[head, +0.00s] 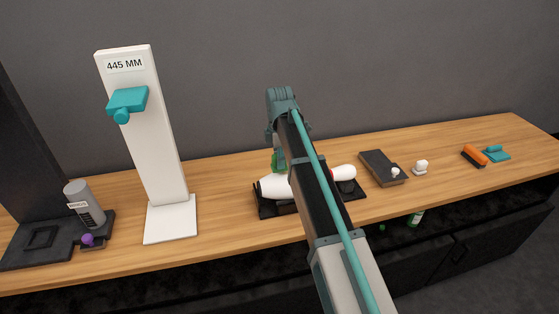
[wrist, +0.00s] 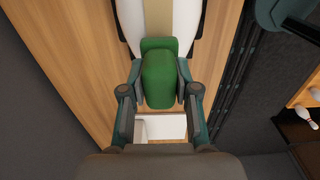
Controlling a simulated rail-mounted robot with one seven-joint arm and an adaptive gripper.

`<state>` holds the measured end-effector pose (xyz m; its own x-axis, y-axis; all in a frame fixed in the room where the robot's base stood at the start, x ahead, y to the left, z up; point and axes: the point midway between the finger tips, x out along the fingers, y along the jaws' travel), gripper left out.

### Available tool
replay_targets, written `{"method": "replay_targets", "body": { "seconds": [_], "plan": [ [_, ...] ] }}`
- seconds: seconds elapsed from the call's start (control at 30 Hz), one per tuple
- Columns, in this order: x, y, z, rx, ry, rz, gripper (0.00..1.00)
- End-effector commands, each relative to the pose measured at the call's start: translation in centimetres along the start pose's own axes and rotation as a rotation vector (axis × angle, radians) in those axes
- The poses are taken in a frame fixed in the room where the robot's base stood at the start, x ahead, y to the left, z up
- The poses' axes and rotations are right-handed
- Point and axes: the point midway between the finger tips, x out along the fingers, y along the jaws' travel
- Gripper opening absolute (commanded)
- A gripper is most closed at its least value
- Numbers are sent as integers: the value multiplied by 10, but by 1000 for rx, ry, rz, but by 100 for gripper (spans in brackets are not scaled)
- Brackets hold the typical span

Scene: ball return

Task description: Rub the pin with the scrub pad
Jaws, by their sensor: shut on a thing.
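The white pin (head: 274,187) lies on its side in a black cradle (head: 357,192) on the wooden counter. My arm hides its middle in the head view. In the wrist view the pin (wrist: 187,18) spans the top, with a beige band along it. My gripper (wrist: 162,88) is shut on the green scrub pad (wrist: 160,78), one finger on each side. The pad's far end overlaps the pin in the wrist view. The pad (head: 278,160) also shows just above the pin in the head view. I cannot tell whether pad and pin touch.
A white column (head: 155,130) marked 445 MM, with a teal clamp, stands left. A grey bottle (head: 84,203) on a black stand is farther left. A dark flat box (head: 382,167), a small white item (head: 420,167) and an orange brush (head: 474,156) lie right.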

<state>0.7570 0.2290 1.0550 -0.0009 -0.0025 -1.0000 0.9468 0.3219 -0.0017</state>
Motion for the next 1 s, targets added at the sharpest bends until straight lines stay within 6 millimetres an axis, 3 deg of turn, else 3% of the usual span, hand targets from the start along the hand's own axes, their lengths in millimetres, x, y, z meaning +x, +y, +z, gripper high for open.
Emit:
{"method": "replay_targets", "body": {
  "seconds": [0.03, 0.6, 1.0],
  "plan": [
    [-13, 1, 1, 1, 0, 2, 0],
    [-62, 1, 4, 5, -1, 1, 0],
    [-66, 0, 4, 5, -1, 1, 0]
  ]
}}
